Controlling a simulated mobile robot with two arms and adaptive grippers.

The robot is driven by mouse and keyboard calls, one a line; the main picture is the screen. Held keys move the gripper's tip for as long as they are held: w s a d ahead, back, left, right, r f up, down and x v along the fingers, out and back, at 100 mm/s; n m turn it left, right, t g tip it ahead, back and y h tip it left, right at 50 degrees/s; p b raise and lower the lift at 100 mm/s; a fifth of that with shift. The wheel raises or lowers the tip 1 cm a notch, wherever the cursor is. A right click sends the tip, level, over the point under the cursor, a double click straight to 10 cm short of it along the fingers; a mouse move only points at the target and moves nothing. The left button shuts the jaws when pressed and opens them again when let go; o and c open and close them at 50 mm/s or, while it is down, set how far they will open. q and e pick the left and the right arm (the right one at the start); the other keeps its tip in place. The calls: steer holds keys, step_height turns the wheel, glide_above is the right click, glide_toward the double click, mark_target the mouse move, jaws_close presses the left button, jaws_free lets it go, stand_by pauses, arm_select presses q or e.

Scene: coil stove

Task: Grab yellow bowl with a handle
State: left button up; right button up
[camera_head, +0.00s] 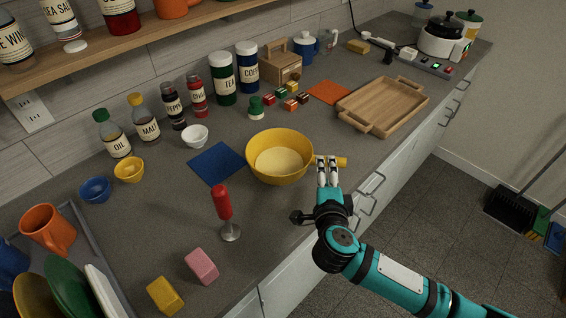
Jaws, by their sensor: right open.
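A yellow bowl (279,157) stands upright on the grey counter, near its front edge. Its yellow handle (341,161) sticks out to the right. My right gripper (328,162) is at the handle, with its two pale fingers over or beside it and partly hiding it. The gripper is open. I cannot tell whether the fingers touch the handle. My left gripper is not in view.
A blue cloth (217,163) lies left of the bowl and a red-handled tool (224,212) stands in front-left. A wooden tray (385,104) lies at the right. Spice bottles and canisters line the wall. Drawer handles (369,190) protrude below the counter edge.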

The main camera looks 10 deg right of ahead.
steer(key=shift+f+p+x, duration=0.15)
steer(key=shift+p+x, duration=0.1)
steer(key=shift+x, duration=1.35)
steer(key=shift+f+p+x, duration=0.1)
steer(key=shift+p+x, duration=0.15)
steer(key=shift+x, duration=1.3)
steer(key=shift+s+a, duration=0.1)
steer(key=shift+c, duration=0.2)
steer(key=shift+r, duration=0.1)
steer(key=shift+c, duration=1.1)
jaws_close()
